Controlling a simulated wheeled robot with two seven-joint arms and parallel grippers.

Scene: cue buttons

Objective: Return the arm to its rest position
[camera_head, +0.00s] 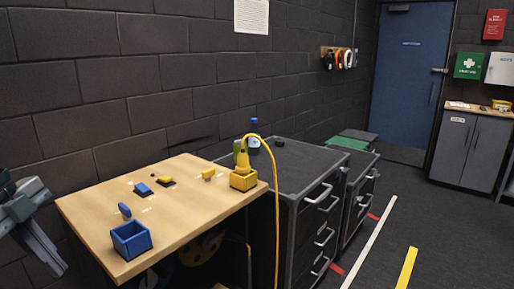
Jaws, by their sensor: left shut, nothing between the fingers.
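My left gripper (54,267) is at the left edge, shut and empty, its fingers pointing down beside the wooden table (190,222). It is apart from the table and to the left of the blue open box (131,240). On the table are a blue button-like piece (142,188), a yellow piece (165,180) and a small yellow block (208,174). A round blue piece (124,210) stands behind the blue box. A yellow box (243,180) at the right end holds a yellow tool with a cable. My right gripper is not in view.
A dark drawer cabinet (300,165) stands against the table's right end, with a blue-capped bottle (254,135) on it. A dark block wall (110,90) runs behind. The floor to the right is clear, with white (372,240) and yellow (407,268) stripes.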

